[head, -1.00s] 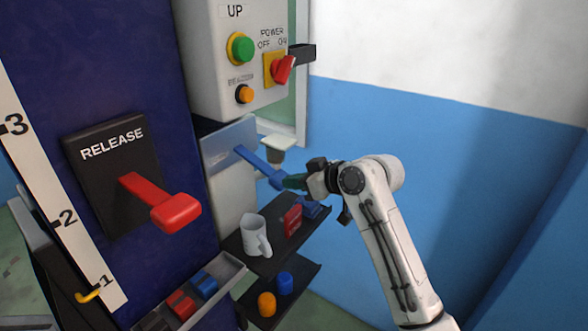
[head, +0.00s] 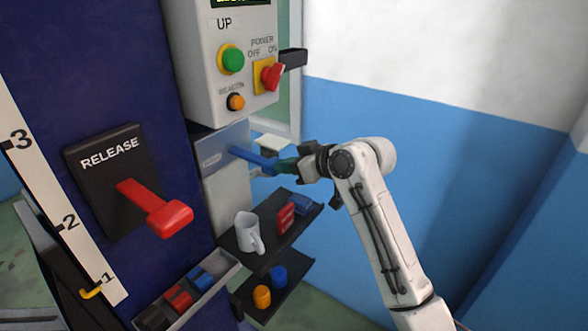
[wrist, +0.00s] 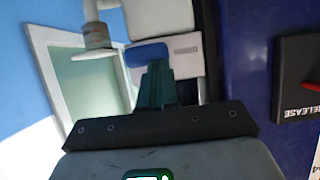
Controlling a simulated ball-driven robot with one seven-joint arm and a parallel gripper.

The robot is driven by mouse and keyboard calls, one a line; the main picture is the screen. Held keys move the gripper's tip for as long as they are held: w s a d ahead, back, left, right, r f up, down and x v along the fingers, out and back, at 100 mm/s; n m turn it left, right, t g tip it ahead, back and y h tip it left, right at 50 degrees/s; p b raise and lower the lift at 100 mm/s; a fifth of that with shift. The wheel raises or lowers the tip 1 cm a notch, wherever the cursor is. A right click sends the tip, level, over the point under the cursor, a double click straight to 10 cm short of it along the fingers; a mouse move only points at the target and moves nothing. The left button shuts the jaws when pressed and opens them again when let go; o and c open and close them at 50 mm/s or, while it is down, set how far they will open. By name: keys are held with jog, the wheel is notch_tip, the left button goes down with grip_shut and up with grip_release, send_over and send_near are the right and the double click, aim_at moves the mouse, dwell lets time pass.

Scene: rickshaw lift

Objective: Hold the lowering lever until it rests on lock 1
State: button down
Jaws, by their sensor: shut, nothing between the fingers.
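A blue lever (head: 252,158) sticks out from a pale metal plate (head: 222,185) below the control box. Its blue end also shows in the wrist view (wrist: 147,54). My gripper (head: 284,166) is shut, with its green fingertips at the lever's outer end and nothing between them. I cannot tell whether they touch the lever. In the wrist view the fingers (wrist: 158,82) overlap the lever's lower edge. A scale (head: 55,205) marked 1, 2 and 3 stands at left, and a yellow pointer (head: 91,293) sits just below the 1 label.
A red lever (head: 165,215) sits on a black RELEASE plate (head: 110,195). The control box (head: 205,75) has green and orange buttons and a red power switch. A shelf (head: 277,262) below my gripper holds a white mug (head: 246,231) and small items. A tray (head: 222,280) holds coloured blocks.

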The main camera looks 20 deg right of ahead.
jog(key=b+v, duration=0.2)
jog(key=v, duration=0.8)
jog(key=shift+d+r, duration=0.25)
jog(key=shift+r, duration=0.1)
jog(key=shift+w, duration=0.2)
jog(key=s+a+f+m+g+h, duration=0.1)
jog(key=s+f+m+g+h, duration=0.15)
jog(key=s+f, duration=0.85)
jog(key=s+f+m+g+h, duration=0.1)
jog(key=s+f+m+g, duration=0.15)
jog(key=s+f, duration=0.85)
jog(key=s+d+f+m+g+h, duration=0.1)
jog(key=s+d+f+g+h, duration=0.1)
jog(key=s+f, duration=0.4)
jog(key=s+d+f+m+g+h, duration=0.1)
jog(key=s+d+f+g+h, duration=0.1)
jog(key=s+f, duration=0.5)
jog(key=s+d, duration=0.1)
jog(key=s, duration=0.5)
jog(key=shift+s+m+g, duration=0.2)
jog(key=shift+m+g, duration=0.1)
jog(key=shift+f, duration=0.15)
